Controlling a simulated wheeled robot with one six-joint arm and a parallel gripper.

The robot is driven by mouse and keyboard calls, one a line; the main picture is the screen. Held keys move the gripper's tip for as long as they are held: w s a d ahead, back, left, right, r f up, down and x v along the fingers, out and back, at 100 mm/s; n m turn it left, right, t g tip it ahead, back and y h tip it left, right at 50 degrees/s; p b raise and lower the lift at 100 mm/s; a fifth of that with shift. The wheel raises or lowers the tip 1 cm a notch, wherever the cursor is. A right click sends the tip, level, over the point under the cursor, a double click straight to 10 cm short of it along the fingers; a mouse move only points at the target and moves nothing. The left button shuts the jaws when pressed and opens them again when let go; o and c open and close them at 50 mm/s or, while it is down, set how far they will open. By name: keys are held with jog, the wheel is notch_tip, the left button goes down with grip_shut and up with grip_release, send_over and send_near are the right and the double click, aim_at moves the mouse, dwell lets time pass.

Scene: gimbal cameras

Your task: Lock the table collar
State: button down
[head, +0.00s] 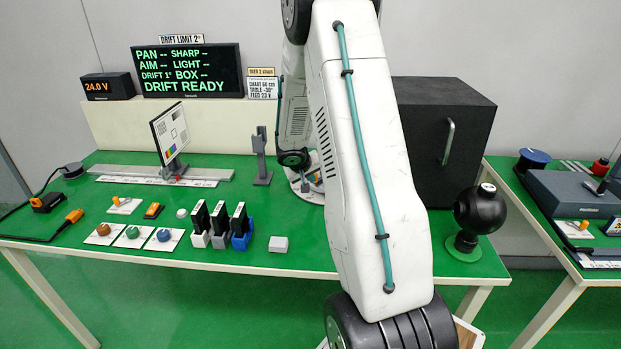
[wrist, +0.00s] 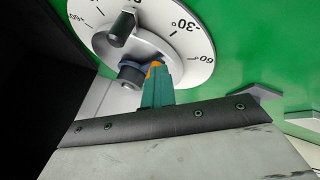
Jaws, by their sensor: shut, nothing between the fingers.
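The round silver table dial (wrist: 185,65) with degree marks such as -30° fills the top of the wrist view. A dark upright block (wrist: 121,28) stands on it. A dark cylindrical knob (wrist: 130,74) sits at the dial's near side. A small orange piece (wrist: 154,68), possibly the collar's lever, shows right at my fingertips. My gripper (wrist: 157,88), with teal fingers, is shut with nothing held, beside the knob; whether it touches the orange piece I cannot tell. In the head view the dial (head: 307,190) is mostly hidden by my arm.
A black box (head: 450,130) stands right of my arm, with a black sphere (head: 480,210) on a green stand before it. A grey post (head: 261,160), a chart on a rail (head: 170,135) and several small modules stand left. The display (head: 187,70) reads DRIFT READY.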

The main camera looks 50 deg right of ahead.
jog(key=shift+w+d+r, duration=0.1)
jog(key=shift+d+r, duration=0.05)
jog(key=shift+d, duration=0.05)
jog(key=shift+w+d, duration=0.1)
jog(key=shift+w, duration=0.6)
jog(key=shift+w, duration=0.15)
jog(key=w+a, duration=0.1)
jog(key=a, duration=0.1)
jog(key=w+a+r, duration=0.1)
jog(key=w+a, duration=0.1)
jog(key=w+v, duration=0.1)
jog(key=v, duration=0.7)
jog(key=shift+w+a+r, duration=0.15)
jog(key=shift+w+a, duration=0.15)
